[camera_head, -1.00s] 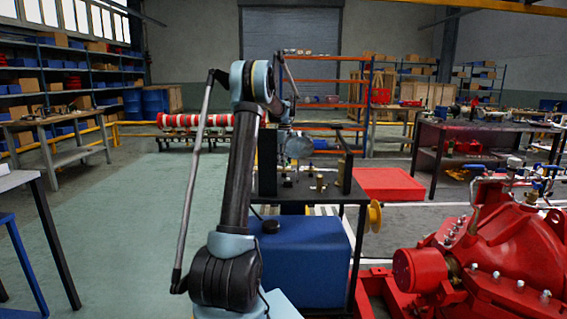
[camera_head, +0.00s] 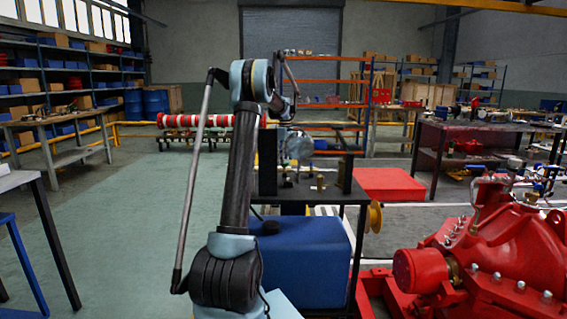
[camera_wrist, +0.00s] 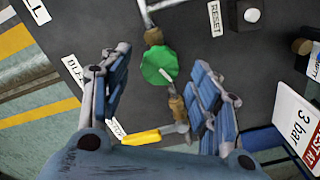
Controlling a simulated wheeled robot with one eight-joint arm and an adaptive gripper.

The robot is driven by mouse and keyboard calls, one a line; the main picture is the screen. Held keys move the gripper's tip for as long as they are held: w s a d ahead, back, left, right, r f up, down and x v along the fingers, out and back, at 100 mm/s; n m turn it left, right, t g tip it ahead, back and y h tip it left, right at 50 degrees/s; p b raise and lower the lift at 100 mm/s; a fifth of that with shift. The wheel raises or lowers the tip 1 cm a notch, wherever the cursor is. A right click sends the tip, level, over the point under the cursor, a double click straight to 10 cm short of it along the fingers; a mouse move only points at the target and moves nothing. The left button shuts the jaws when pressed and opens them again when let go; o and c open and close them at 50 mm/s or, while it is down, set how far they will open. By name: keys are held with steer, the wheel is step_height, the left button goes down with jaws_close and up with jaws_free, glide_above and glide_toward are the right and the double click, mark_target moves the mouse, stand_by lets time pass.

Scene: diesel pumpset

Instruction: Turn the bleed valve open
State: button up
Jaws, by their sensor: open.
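In the wrist view a green round knob (camera_wrist: 158,66) on a brass-coloured stem sits between the fingers of my gripper (camera_wrist: 160,100), apart from both pads. A yellow lever handle (camera_wrist: 140,137) lies below it, by a brass-coloured fitting (camera_wrist: 179,108) near the right finger. A label starting "BLE" (camera_wrist: 72,68) is on the dark panel left of the knob, partly hidden by the left finger. My gripper is open with nothing between its pads. In the head view the bench (camera_head: 310,190) stands behind my arm; the knob cannot be made out there.
A metal pipe (camera_wrist: 148,18) runs above the knob. A RESET label (camera_wrist: 215,18) and a "3 bar" sign (camera_wrist: 300,125) are on the right. Green floor at left is clear.

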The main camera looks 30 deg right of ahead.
step_height(320, 180, up, 10)
stand_by(0.4)
steer(key=shift+r, duration=0.1)
